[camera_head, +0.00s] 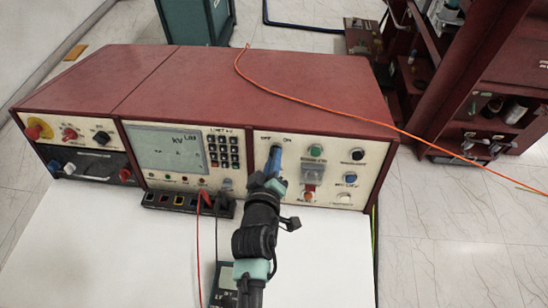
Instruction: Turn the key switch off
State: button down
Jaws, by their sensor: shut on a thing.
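The key switch (274,151) sits on the right white panel of the dark red console, under the "OFF" and "ON" labels. My gripper (274,168) reaches up to it from below, with its blue fingertips at the switch. It is shut on the key switch. The fingers hide much of the switch, so I cannot tell which way the key points.
The red console (215,85) stands on a white table (120,235). Green (315,151) and black knobs or buttons sit right of the switch. Red and black leads hang below the display (166,150). An orange cable (330,107) crosses the console top.

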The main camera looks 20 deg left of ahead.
jog(key=c, duration=1)
grip_release()
jog(key=shift+s, duration=0.1)
jog(key=b+v, duration=0.1)
jog(key=v, duration=1.2)
